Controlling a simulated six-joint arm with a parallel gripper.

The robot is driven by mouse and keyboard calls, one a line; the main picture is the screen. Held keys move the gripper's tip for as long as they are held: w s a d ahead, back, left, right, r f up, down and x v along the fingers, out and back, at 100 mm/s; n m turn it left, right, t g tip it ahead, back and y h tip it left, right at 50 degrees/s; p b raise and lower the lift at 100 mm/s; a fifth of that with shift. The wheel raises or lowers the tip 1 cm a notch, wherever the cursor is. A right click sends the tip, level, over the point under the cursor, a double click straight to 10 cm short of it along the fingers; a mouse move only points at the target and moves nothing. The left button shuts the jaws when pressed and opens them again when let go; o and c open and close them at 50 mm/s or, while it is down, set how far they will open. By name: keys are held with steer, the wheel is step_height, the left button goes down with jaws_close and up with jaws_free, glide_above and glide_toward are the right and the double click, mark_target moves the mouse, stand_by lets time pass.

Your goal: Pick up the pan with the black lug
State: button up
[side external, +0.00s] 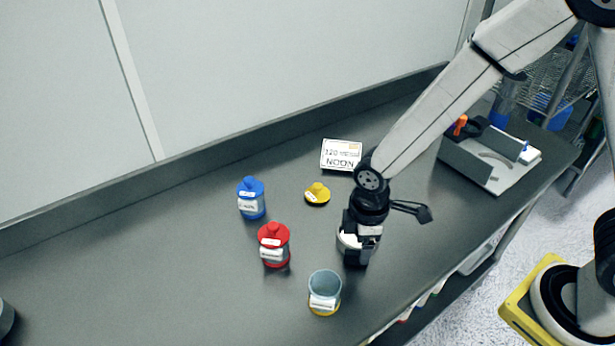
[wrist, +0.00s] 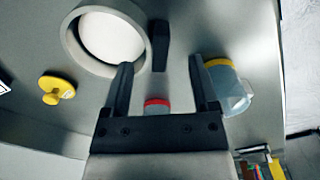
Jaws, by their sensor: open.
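The pan (wrist: 68,38) is a round grey ring with a white inside, at the upper left of the wrist view. Its black lug (wrist: 160,42) sticks out to the right of the ring. My gripper (wrist: 160,64) is open, and the lug shows between the lines of its two fingers, just beyond the tips. I cannot tell how much height separates them. In the side view my gripper (side external: 357,258) points down over the pan (side external: 343,240) and hides most of it; the lug cannot be made out there.
A clear cup with a yellow base (side external: 324,290) stands close by in front. A red bottle (side external: 273,246), a blue bottle (side external: 251,200) and a yellow knobbed lid (side external: 317,195) are to the left. A card (side external: 342,155) lies behind. A grey tray (side external: 480,168) is at right.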

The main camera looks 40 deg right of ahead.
mark_target(359, 254)
steer(key=shift+w+f, duration=0.1)
steer(key=shift+f, duration=2.15)
jaws_close()
